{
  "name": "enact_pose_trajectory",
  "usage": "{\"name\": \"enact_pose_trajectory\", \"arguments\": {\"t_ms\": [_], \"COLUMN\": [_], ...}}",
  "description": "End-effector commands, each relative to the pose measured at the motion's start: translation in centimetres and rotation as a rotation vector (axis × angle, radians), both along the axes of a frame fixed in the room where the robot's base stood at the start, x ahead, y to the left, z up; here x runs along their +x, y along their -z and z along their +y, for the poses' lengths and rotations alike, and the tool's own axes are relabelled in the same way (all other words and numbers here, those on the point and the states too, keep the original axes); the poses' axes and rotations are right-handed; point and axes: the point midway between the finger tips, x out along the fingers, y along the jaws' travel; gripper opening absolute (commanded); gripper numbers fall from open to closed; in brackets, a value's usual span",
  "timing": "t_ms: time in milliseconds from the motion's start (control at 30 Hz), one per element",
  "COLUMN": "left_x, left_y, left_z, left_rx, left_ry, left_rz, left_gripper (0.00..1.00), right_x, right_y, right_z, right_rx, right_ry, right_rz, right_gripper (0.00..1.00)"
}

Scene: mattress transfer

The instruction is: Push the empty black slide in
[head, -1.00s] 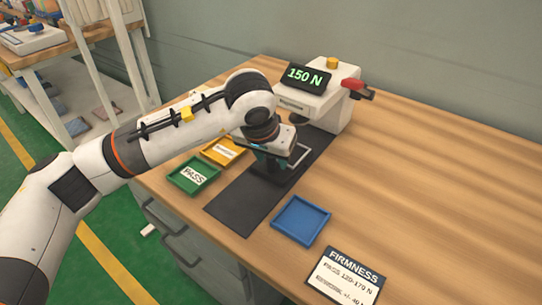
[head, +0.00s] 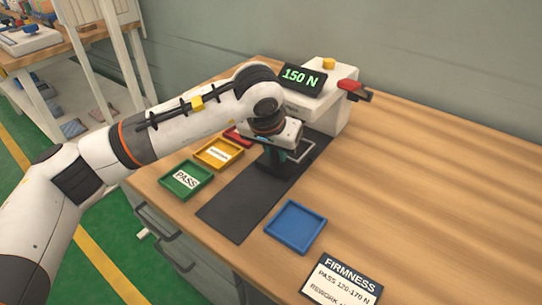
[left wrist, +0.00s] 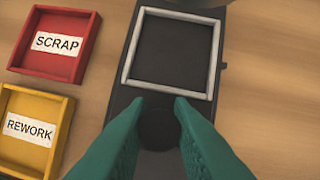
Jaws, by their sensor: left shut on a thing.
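The black slide (left wrist: 171,84) carries an empty light-grey square frame in the left wrist view. In the head view the slide's frame (head: 312,149) shows just in front of the white tester (head: 320,98), partly behind my gripper. My left gripper (head: 276,160) is over the slide's near end. In the left wrist view its green fingers (left wrist: 160,112) are shut on the slide's round dark knob (left wrist: 160,130), one on each side. The tester's display reads 150 N. My right gripper is not in view.
A black mat (head: 234,212) lies under the slide. Green PASS (head: 187,195), yellow REWORK (head: 210,166) and red SCRAP (left wrist: 57,43) trays stand left of it. A blue tray (head: 295,246) and a FIRMNESS card (head: 340,281) are nearer right. The table's right is clear.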

Motion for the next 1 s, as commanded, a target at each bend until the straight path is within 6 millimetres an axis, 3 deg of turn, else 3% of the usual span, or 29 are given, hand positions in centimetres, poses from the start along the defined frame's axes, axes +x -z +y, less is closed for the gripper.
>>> {"name": "enact_pose_trajectory", "arguments": {"t_ms": [333,367,500,833,1000], "left_x": [0.5,0.5,0.5,0.3,-0.5], "left_y": [-0.2,-0.2,-0.1,-0.4,-2.7], "left_z": [-0.3,-0.3,-0.3,-0.2,0.2], "left_rx": [-0.003,-0.004,-0.002,-0.001,-0.002], "left_ry": [-0.002,-0.002,-0.002,-0.001,-0.001], "left_rz": [-0.006,-0.007,-0.006,-0.003,-0.006], "left_gripper": [0.00,0.21,0.41,0.41,0.41], "right_x": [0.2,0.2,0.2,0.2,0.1], "right_y": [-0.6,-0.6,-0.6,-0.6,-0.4], "right_z": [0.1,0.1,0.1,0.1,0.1], "right_rx": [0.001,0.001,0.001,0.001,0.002], "right_ry": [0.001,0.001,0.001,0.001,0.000], "right_rz": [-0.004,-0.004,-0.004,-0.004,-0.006], "right_gripper": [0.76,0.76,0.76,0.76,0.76]}}
